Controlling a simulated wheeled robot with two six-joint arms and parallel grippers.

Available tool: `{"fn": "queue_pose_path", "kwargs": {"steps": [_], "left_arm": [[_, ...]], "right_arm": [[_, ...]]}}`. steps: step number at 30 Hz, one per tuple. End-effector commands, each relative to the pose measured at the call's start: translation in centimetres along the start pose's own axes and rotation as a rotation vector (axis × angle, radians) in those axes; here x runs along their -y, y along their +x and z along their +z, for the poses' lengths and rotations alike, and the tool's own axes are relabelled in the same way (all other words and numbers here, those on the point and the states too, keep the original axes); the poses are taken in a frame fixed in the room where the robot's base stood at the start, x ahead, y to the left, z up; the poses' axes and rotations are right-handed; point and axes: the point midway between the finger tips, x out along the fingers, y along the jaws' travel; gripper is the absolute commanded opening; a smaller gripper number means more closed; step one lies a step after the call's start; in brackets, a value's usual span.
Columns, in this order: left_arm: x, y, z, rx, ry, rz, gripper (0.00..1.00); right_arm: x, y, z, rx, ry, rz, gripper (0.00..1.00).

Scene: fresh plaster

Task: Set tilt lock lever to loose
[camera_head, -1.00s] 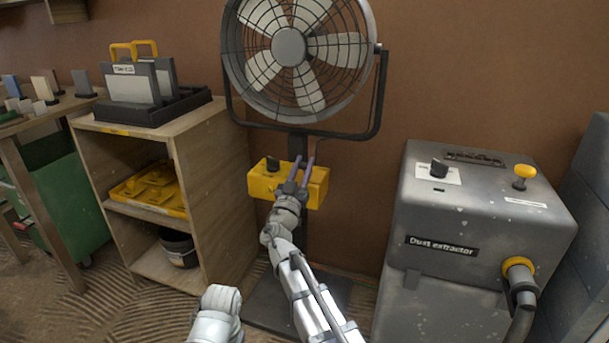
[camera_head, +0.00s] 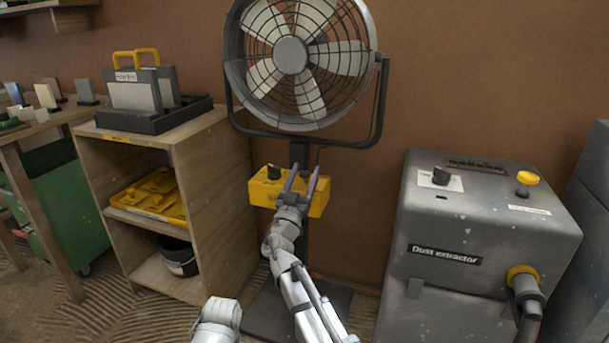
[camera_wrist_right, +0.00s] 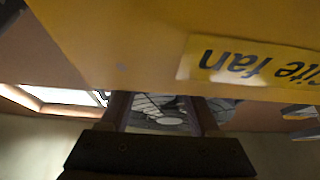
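The site fan (camera_head: 291,57) has a round wire cage in a dark U-shaped yoke, on a post with a yellow box (camera_head: 262,190). A small dark fitting (camera_head: 382,58) sits at the yoke's right pivot; I cannot tell if it is the tilt lock lever, or how it is set. My right gripper (camera_head: 303,174) is in front of the box's right part, fingers pointing up, apart and apparently empty. In the right wrist view, the yellow box (camera_wrist_right: 120,30) fills the top, and the fan cage shows between the fingers (camera_wrist_right: 160,108). My left gripper is out of view.
A grey dust extractor (camera_head: 485,225) stands at the right. A wooden shelf unit (camera_head: 215,170) stands at the left, with a dark tray (camera_head: 150,119) on top. The fan's dark base plate (camera_head: 265,318) is on the floor. The wall right of the yoke is clear.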

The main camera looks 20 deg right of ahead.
Motion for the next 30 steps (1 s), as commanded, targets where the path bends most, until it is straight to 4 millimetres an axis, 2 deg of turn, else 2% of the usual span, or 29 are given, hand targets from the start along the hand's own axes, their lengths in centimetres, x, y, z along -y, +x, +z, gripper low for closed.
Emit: {"fn": "queue_pose_path", "kwargs": {"steps": [7, 11, 24, 30], "left_arm": [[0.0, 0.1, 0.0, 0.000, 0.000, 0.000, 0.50], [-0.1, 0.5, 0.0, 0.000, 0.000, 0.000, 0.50], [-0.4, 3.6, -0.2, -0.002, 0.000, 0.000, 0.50], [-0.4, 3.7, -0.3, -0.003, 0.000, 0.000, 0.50]], "right_arm": [[0.0, -0.1, 0.0, 0.000, 0.000, 0.000, 0.62], [0.0, -0.9, 0.1, 0.000, 0.001, -0.001, 0.62], [-0.1, -7.3, 0.2, 0.001, 0.001, -0.002, 0.62], [0.0, -7.9, 0.0, 0.000, 0.000, 0.000, 0.62]]}}
